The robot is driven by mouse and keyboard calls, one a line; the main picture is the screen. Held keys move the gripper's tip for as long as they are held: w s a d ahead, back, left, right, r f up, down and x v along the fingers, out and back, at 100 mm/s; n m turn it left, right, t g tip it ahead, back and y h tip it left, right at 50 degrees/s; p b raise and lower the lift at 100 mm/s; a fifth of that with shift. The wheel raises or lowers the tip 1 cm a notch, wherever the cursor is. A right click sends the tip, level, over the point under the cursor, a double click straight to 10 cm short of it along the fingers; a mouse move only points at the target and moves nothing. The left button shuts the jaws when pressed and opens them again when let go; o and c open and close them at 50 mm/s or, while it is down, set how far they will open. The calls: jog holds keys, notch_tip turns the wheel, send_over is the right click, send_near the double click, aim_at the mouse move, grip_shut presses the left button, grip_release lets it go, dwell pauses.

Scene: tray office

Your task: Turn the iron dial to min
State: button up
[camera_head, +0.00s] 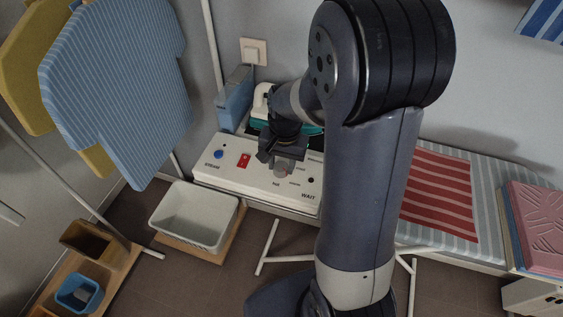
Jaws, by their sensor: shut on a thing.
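The iron's control panel (222,172) is a white box with a blue button marked STEAM at the left, a red switch and a WAIT label at the right. The dial (281,170) is a small grey knob on this panel. My gripper (279,161) points down over the panel and is shut on the dial. The fingers and arm partly hide the dial, so its pointer setting cannot be read. The teal and white iron (262,101) stands behind the panel, partly covered by my arm.
A blue box (234,97) stands behind the panel's left end. A white basin (193,216) is below at the left. A hanging blue striped shirt (120,85) is at upper left. A red striped cloth (440,190) lies on the ironing board (486,190) at right.

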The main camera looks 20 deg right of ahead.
jog(key=shift+n, duration=0.3)
jog(key=n+b, duration=0.1)
jog(key=n, duration=1)
jog(key=shift+w+n+g+b, duration=0.1)
jog(key=shift+n+g+b, duration=0.2)
jog(key=shift+n+b, duration=0.1)
jog(key=n, duration=1.1)
jog(key=shift+h, duration=0.3)
jog(key=shift+n, duration=0.4)
jog(key=o, duration=1)
